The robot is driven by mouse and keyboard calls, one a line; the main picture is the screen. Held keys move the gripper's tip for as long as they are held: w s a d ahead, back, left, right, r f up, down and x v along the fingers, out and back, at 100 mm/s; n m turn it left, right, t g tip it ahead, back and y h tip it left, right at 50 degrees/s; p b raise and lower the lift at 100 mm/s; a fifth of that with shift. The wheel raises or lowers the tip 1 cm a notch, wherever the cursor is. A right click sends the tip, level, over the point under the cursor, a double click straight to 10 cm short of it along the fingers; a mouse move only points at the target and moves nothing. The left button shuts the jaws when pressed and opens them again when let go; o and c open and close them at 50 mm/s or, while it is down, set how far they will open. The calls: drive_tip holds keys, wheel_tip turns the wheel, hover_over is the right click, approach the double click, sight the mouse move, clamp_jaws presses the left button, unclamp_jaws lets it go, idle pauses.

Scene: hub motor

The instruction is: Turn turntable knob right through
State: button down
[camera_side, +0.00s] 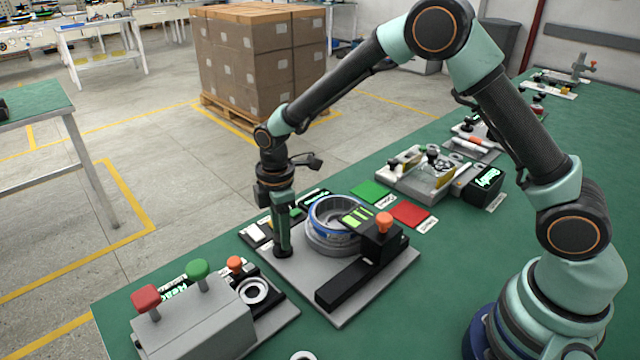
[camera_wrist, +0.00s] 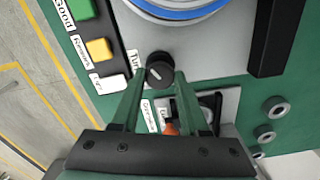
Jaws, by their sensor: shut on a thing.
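The turntable knob (camera_wrist: 159,72) is a black round knob with a pale pointer line, on a grey plate beside a label starting "Turn". My gripper (camera_wrist: 160,80) points down at it, with one green finger on each side, shut on the knob. In the side view my gripper (camera_side: 283,246) stands upright at the left part of the grey base plate (camera_side: 375,295), and its fingers mostly hide the knob. The round turntable (camera_side: 332,238) with a blue ring sits just right of my gripper on the same plate.
A black block with an orange knob (camera_side: 384,222) stands right of the turntable. A grey box with red and green buttons (camera_side: 198,268) is at front left. Green (camera_side: 369,192) and red (camera_side: 409,214) pads lie behind. An orange part (camera_wrist: 171,128) shows between my fingers.

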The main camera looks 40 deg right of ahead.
drive_tip(key=m, duration=0.6)
drive_tip(key=shift+r, duration=0.1)
drive_tip(key=m, duration=0.6)
drive_tip(key=shift+m, duration=0.4)
drive_tip(key=m, duration=1.3)
drive_tip(key=shift+c, duration=2.1)
unclamp_jaws()
